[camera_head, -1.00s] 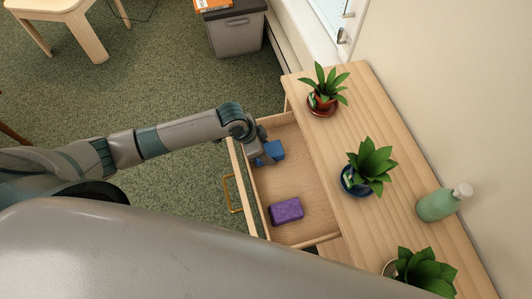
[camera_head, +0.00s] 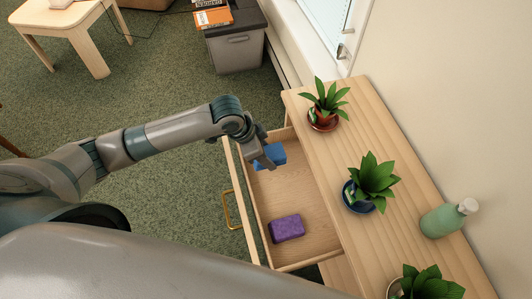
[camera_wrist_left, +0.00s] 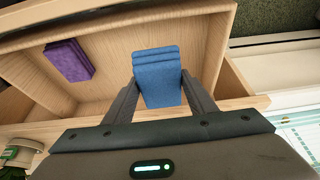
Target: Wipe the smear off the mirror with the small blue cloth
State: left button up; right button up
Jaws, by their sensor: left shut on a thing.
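The small blue cloth (camera_head: 270,154), a folded stack, is at the far end of the open drawer (camera_head: 307,238). My left gripper (camera_head: 262,158) is shut on it from above. In the left wrist view the cloth (camera_wrist_left: 158,78) sits between the two fingers of the gripper (camera_wrist_left: 159,88). I cannot tell exactly how far it is above the drawer bottom. The mirror and its smear are in neither view. My right gripper is not in view.
The wooden cabinet top (camera_head: 330,155) carries potted plants (camera_head: 374,182) and a green pump bottle (camera_head: 441,219). A grey cabinet (camera_head: 237,45) and a pale wooden table (camera_head: 62,15) stand farther off.

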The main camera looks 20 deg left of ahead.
pick_arm(q)
jog(key=shift+o, duration=1.3)
jog(key=shift+c, duration=0.8)
jog(key=shift+w+r, duration=0.3)
jog(key=shift+r, duration=0.2)
jog(key=w+a+r+n+t+y+b, duration=0.1)
jog(key=r+n, duration=0.4)
jog(key=r, duration=0.6)
jog(key=w+a+r+n+t+y+b, duration=0.1)
jog(key=w+a+r+n+y, duration=0.1)
jog(key=r+n, duration=0.4)
notch_tip(320, 180, up, 6)
jog(key=w+a, duration=0.1)
jog(key=a, duration=0.1)
jog(key=shift+w+a+y, duration=0.3)
jog(key=shift+w, duration=0.05)
jog(key=shift+f, duration=0.1)
